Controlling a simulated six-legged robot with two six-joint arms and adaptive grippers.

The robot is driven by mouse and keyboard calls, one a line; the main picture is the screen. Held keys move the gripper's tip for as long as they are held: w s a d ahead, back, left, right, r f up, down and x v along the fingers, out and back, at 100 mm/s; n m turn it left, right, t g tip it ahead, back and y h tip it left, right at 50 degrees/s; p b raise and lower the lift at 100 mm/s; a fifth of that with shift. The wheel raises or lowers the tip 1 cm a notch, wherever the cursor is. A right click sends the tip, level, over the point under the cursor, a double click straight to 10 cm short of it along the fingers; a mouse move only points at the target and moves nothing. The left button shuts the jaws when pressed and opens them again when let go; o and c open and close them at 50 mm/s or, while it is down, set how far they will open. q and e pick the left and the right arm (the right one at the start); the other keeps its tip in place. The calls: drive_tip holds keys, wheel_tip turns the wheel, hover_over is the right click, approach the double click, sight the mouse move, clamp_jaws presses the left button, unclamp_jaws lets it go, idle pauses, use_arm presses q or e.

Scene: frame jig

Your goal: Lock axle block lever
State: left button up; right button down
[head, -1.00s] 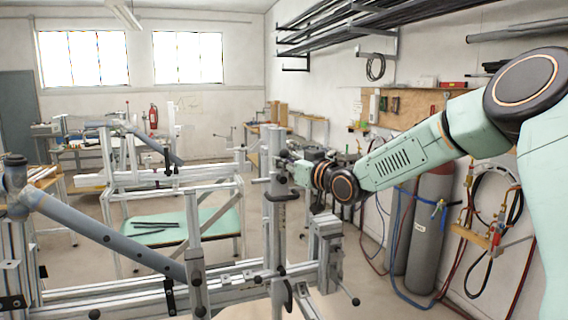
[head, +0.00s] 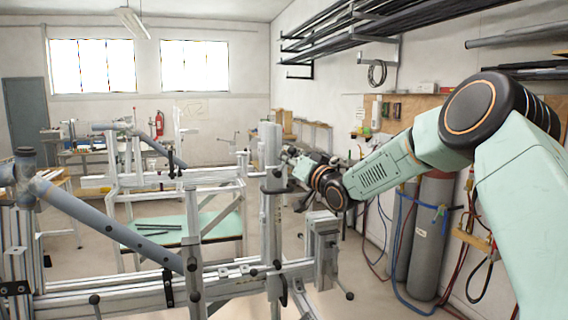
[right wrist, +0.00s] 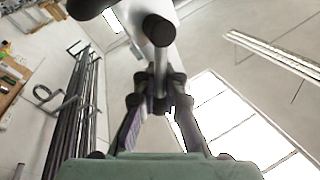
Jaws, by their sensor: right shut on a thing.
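My right gripper (head: 289,158) is at the upper part of an upright metal post (head: 270,220) on the frame jig, on the post's right side. In the right wrist view, the fingers of my right gripper (right wrist: 160,98) are closed around a slim grey lever (right wrist: 160,68) with a round dark knob at its near end. I take this for the axle block lever. In the head view the lever is too small and too hidden by the gripper to make out its angle. My left gripper is not in view.
A grey tube (head: 105,228) slopes across the jig at the left, above a long aluminium rail (head: 115,296). A clamp block (head: 322,248) stands right of the post. Gas cylinders (head: 433,235) with hoses are by the right wall. A green-topped table (head: 200,222) stands behind.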

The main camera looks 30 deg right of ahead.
drive_tip(key=m+b, duration=0.1)
drive_tip(key=m, duration=0.1)
drive_tip(key=d+f+m+t+h+b, duration=0.1)
drive_tip(key=m, duration=0.1)
drive_tip(key=shift+s+d+m+b, duration=0.2)
drive_tip(key=shift+m+b, duration=0.1)
drive_tip(key=shift+b, duration=0.1)
drive_tip(key=f+m+h+b, duration=0.1)
drive_tip(key=m+b, duration=0.1)
drive_tip(key=m, duration=0.1)
drive_tip(key=f+m+h+b, duration=0.1)
drive_tip(key=m+h+b, duration=0.1)
drive_tip(key=m+b, duration=0.1)
drive_tip(key=d+f+m+h+b, duration=0.1)
drive_tip(key=m+h+b, duration=0.1)
drive_tip(key=m, duration=0.3)
drive_tip(key=shift+s+d+f, duration=0.1)
drive_tip(key=shift+s+f, duration=0.05)
drive_tip(key=shift+f, duration=0.2)
drive_tip(key=shift+f+b, duration=0.2)
drive_tip(key=shift+b, duration=0.1)
drive_tip(key=c, duration=1.8)
unclamp_jaws()
drive_tip(key=shift+o, duration=1.4)
drive_tip(key=shift+s+r+m, duration=0.25)
drive_tip(key=shift+s+m, duration=0.05)
drive_tip(key=shift+o, duration=0.4)
drive_tip(key=shift+d, duration=0.15)
drive_tip(key=shift+w, duration=0.15)
